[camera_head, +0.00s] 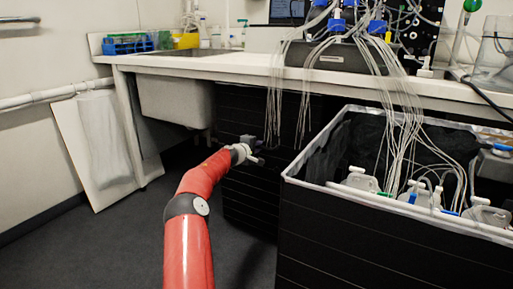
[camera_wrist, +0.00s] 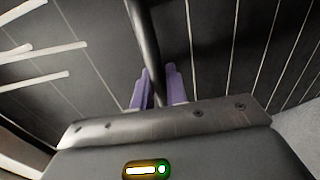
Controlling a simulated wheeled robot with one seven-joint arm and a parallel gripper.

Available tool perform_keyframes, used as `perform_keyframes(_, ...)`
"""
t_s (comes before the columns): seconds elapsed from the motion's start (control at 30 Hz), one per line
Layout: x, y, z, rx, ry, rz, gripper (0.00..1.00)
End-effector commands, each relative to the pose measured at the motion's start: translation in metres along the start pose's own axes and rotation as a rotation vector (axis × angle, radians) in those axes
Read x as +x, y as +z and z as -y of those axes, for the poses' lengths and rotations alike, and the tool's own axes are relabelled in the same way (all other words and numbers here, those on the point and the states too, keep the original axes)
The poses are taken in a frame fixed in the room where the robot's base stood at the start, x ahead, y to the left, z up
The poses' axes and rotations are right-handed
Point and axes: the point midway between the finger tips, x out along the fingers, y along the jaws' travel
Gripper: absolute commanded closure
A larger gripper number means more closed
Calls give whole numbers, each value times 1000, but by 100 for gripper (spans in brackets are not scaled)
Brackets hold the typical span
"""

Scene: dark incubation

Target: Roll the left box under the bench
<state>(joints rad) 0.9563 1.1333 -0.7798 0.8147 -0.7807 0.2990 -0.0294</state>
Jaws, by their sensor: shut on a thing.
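The left box (camera_head: 245,205) is tall and black with thin pale lines. It stands at the bench front, its upper part below the worktop edge. In the wrist view, the purple fingers (camera_wrist: 158,88) are shut around a dark bar (camera_wrist: 146,35), which looks like the box's handle. The lined black panel of the box (camera_wrist: 215,50) fills much of the background there. The bench (camera_head: 215,65) has a pale worktop. The box's base and right side are partly hidden.
An open black box (camera_head: 370,235) with bottles stands close at right. Pale tubes (camera_head: 385,90) hang into it from the bench. A sink basin (camera_head: 175,100) hangs under the worktop at left, and a white panel (camera_head: 100,150) leans on the wall. Dark floor (camera_head: 120,230) at left is clear.

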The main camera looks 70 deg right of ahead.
Motion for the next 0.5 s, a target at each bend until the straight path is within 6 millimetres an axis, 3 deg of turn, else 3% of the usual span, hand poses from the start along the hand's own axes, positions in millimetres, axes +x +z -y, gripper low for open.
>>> perform_keyframes(0.1, 1, 2, 0, 0, 0, 2, 100)
perform_keyframes(0.13, 1, 2, 0, 0, 0, 2, 83)
perform_keyframes(0.27, 0, 1, 0, 0, 0, 1, 67)
perform_keyframes(0.5, 0, 0, 0, 0, 0, 0, 67)
